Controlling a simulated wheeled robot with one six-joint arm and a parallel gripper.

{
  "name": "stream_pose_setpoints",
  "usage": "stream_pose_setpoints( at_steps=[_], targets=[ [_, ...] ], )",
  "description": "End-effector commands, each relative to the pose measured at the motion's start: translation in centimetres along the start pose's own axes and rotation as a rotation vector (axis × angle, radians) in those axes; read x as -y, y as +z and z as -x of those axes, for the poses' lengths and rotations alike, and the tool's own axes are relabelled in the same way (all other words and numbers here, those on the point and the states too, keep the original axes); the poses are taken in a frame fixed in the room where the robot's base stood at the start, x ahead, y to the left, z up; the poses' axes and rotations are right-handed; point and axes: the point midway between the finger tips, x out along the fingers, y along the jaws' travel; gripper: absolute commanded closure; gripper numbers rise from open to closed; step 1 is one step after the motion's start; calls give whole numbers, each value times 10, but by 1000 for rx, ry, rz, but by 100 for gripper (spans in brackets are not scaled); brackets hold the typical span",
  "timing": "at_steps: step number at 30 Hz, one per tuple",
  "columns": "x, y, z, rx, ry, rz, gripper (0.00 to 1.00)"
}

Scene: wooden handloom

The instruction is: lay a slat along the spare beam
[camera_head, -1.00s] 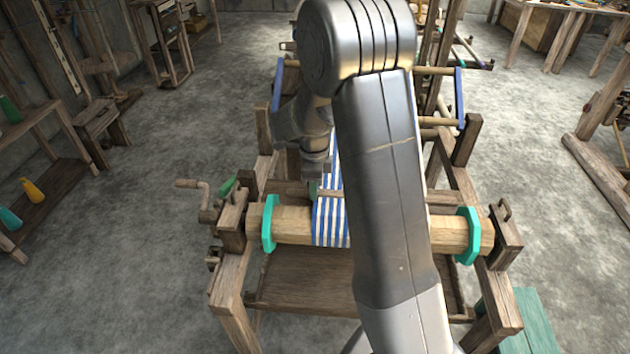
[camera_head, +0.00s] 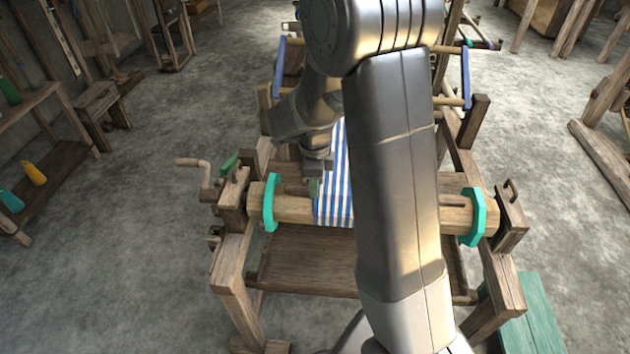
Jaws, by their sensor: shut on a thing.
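My gripper (camera_head: 314,187) points down at the left edge of the blue-and-white striped cloth (camera_head: 334,195), just over the wooden beam with teal end discs (camera_head: 290,210). It is shut on a thin brown slat (camera_head: 294,188), of which little shows. A darker brown strip (camera_head: 455,200) shows along the beam to the right of my arm; I cannot tell whether it is the same slat or part of the beam. My arm hides the middle right of the beam. I cannot tell whether this is the spare beam.
The loom's frame carries a crank handle (camera_head: 195,165) at left and a wooden block with a handle (camera_head: 510,213) at right. A teal bench (camera_head: 530,315) stands at lower right. A shelf with bottles (camera_head: 60,175) is at far left.

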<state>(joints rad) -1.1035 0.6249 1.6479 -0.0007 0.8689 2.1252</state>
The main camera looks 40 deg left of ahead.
Motion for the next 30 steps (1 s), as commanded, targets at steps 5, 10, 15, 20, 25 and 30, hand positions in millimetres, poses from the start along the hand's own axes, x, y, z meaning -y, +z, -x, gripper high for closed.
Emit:
stream_pose_setpoints(
  at_steps=[5, 10, 15, 20, 25, 30],
  targets=[
    [0, 0, 0, 0, 0, 0, 100],
    [0, 0, 0, 0, 0, 0, 48],
    [0, 0, 0, 0, 0, 0, 48],
    [1, 0, 5, 1, -2, 0, 48],
    [1, 0, 31, 3, -5, 0, 48],
    [1, 1, 71, 4, -6, 0, 48]
  ],
)
